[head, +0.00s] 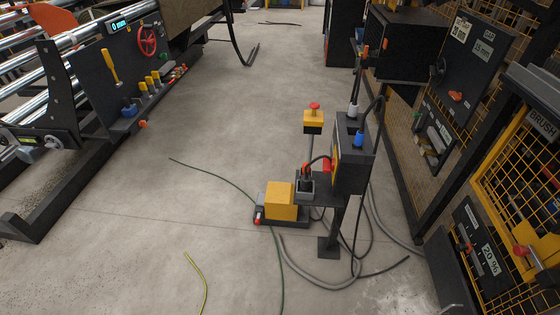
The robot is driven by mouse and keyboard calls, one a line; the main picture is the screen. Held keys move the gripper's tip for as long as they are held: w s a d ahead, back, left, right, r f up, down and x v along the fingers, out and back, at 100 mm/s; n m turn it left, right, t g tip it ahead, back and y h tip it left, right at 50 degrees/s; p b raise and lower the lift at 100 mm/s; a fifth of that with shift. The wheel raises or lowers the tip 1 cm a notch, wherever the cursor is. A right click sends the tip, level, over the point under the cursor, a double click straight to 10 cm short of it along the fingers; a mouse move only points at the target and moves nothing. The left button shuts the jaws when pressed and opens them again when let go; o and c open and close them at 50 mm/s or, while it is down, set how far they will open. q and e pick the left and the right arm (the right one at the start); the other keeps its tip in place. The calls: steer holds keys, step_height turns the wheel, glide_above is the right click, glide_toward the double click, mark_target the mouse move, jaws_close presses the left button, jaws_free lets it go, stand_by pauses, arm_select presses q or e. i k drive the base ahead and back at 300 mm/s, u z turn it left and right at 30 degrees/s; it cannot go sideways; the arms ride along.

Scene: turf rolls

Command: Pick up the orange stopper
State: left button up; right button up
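Several small orange or orange-red pieces show in the head view, and I cannot tell for sure which one is the stopper. One small orange piece (143,124) is at the lower edge of the dark panel on the left machine. Another orange piece (456,96) is on the dark panel at the right. Both are too small to make out in detail. Neither of my grippers is in view.
A dark control box (352,155) on a post stands right of centre, with a yellow block (281,200) on a low base beside it. Cables and hoses (320,281) lie around the post. Grey floor (225,120) is open between the left machine and the post.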

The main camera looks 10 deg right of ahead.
mark_target(306, 170)
steer(key=z, duration=0.2)
steer(key=i, duration=0.75)
steer(key=z, duration=0.5)
